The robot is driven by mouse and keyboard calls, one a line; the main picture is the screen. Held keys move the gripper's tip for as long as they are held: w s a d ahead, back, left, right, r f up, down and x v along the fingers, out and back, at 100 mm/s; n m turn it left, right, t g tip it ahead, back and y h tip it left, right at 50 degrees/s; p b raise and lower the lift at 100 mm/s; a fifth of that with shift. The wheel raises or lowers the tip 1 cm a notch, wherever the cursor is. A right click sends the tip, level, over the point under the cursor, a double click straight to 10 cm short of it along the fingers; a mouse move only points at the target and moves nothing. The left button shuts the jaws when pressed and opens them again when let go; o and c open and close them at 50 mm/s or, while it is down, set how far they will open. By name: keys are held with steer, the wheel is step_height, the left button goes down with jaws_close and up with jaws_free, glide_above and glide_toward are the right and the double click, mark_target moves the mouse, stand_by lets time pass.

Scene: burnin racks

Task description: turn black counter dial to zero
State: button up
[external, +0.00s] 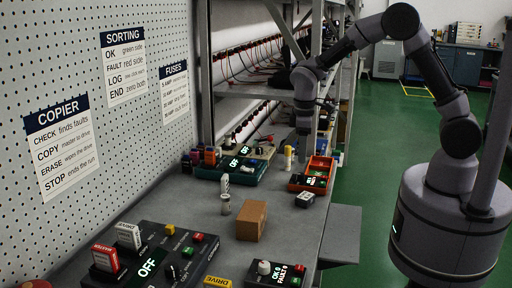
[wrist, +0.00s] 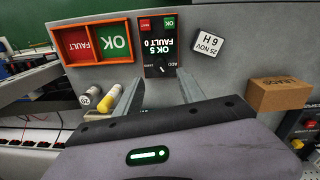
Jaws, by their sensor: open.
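The black counter (wrist: 158,34) shows OK 5 and FAULT 0 on its display in the wrist view, with a red and a green button beyond it. Its black dial (wrist: 161,68), with a pale mark, is at the near end, between small labels; one reads ADD. The pointer's exact setting is too small to tell. The counter (external: 314,181) also shows in the external view beside the orange tray. My gripper (wrist: 160,75) is open and empty, its two fingers to either side of the dial in the picture. In the external view my gripper (external: 304,128) points down above the bench.
The orange tray (wrist: 53,42) with red FAULT and green OK halves adjoins the counter. A date block (wrist: 208,43), yellow and white cylinders (wrist: 101,97) and a cardboard box (wrist: 279,94) stand nearby. A second counter (external: 262,280) with a pale knob is at the near bench edge.

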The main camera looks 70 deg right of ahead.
mark_target(301, 174)
steer(key=f+b, duration=0.1)
steer(key=f, duration=0.3)
steer(key=f+b, duration=0.1)
steer(key=f, duration=0.2)
steer(key=shift+d+f, duration=0.2)
steer(key=shift+f, duration=0.2)
jaws_close()
